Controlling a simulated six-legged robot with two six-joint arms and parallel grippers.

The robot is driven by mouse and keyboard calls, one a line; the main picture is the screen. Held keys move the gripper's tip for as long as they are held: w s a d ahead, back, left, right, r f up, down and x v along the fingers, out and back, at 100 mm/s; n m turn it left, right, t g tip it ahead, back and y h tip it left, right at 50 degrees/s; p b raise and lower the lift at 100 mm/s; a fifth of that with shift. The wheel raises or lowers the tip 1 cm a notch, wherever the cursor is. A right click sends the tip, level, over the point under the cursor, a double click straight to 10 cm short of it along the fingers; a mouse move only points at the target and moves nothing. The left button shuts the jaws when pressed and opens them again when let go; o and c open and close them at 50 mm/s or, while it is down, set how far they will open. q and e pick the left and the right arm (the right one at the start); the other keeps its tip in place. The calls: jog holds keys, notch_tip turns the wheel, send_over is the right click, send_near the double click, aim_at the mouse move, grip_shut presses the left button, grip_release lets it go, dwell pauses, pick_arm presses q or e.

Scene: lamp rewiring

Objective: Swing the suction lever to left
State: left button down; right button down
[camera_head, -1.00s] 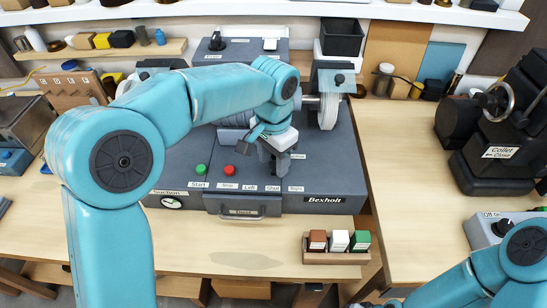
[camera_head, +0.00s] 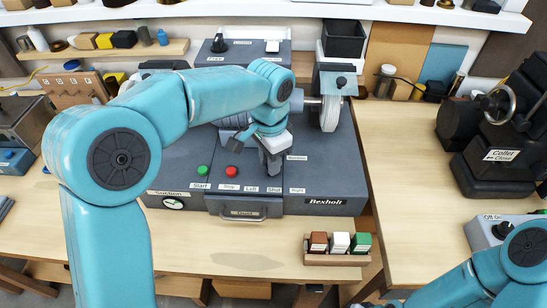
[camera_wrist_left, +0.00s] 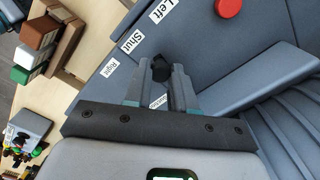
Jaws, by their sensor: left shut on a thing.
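My left gripper (camera_head: 270,170) reaches down over the front panel of the grey Bexholt machine (camera_head: 330,188). It is shut on the suction lever, whose black knob (camera_wrist_left: 161,68) shows between the fingertips in the wrist view. In the head view my gripper hides the lever. The labels Left (camera_wrist_left: 165,10), Shut (camera_wrist_left: 132,42) and Right (camera_wrist_left: 108,68) lie in a row beyond the fingertips. The knob is nearest the Shut and Right side of the row, short of Left. My right arm shows at the lower right; its jaws are out of sight.
A red button (camera_head: 232,171) and a green button (camera_head: 203,171) sit left of my gripper on the panel. A white wheel (camera_head: 330,113) is behind it to the right. A wooden holder (camera_head: 336,258) with coloured blocks stands on the bench in front.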

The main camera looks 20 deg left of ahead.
pick_arm(q)
jog(key=m, duration=0.1)
jog(key=a+m+p, duration=0.1)
jog(key=shift+w+a+r+m, duration=0.1)
jog(key=shift+a+r+m, duration=0.1)
jog(key=shift+a+m, duration=0.15)
jog(key=shift+w+a+m+p, duration=0.15)
jog(key=shift+a+m+p, duration=0.3)
jog(key=shift+m, duration=0.7)
jog(key=shift+a, duration=0.1)
jog(key=c, duration=1)
grip_release()
jog(key=shift+o, duration=0.3)
jog(key=shift+f, duration=0.1)
notch_tip(320, 180, up, 16)
jog(key=shift+r+p, duration=0.2)
jog(key=shift+p, duration=0.25)
